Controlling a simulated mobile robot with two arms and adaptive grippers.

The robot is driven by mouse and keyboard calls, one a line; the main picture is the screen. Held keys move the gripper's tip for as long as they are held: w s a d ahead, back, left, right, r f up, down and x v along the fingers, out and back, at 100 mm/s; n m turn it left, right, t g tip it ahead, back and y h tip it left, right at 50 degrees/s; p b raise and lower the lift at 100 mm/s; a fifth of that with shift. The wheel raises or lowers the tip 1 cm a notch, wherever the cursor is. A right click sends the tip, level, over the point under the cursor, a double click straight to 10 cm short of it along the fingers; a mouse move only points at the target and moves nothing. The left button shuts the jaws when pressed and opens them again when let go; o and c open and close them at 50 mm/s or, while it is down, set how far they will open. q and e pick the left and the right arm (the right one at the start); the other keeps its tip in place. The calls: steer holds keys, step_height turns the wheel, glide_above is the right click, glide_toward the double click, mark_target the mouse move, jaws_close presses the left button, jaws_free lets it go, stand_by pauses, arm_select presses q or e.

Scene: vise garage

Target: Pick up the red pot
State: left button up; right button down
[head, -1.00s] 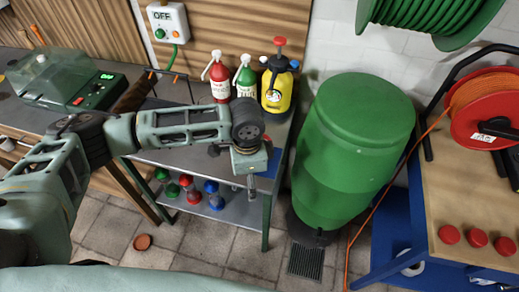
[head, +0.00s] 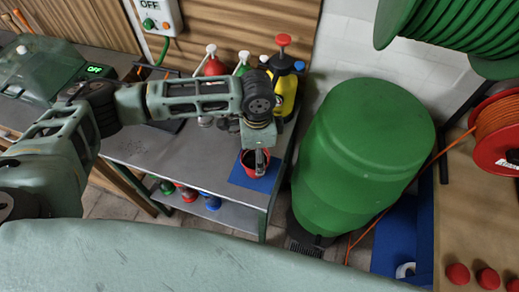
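The red pot (head: 248,169) stands on a blue mat (head: 238,179) at the front right of the grey workbench. Its rim and dark opening show from above. My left gripper (head: 260,165) points down over the pot, with its fingertips at the right part of the opening. The fingers hide part of the pot. I cannot tell whether they are inside it, astride its wall or just above it. The finger gap is too small to read. My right gripper is not in view.
Behind the arm stand red and green bottles (head: 211,64) and a yellow sprayer (head: 287,86). A big green barrel (head: 365,150) stands right of the bench. A green machine (head: 40,75) is at the far left. The lower shelf (head: 225,212) holds several coloured items.

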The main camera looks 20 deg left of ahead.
arm_select(q)
steer(key=shift+w, duration=0.25)
steer(key=shift+f, duration=0.15)
steer(key=shift+s+f+p, duration=0.15)
steer(key=shift+f+p, duration=0.05)
steer(key=shift+f, duration=0.4)
steer(key=shift+s+f+p, duration=0.15)
steer(key=shift+f+p, duration=0.05)
steer(key=shift+f, duration=0.35)
steer(key=f, duration=0.1)
steer(key=f+p, duration=0.1)
steer(key=f, duration=0.2)
steer(key=shift+a+f, duration=0.3)
steer(key=shift+f, duration=0.2)
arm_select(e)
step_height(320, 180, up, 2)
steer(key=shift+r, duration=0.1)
arm_select(q)
steer(key=c, duration=1.2)
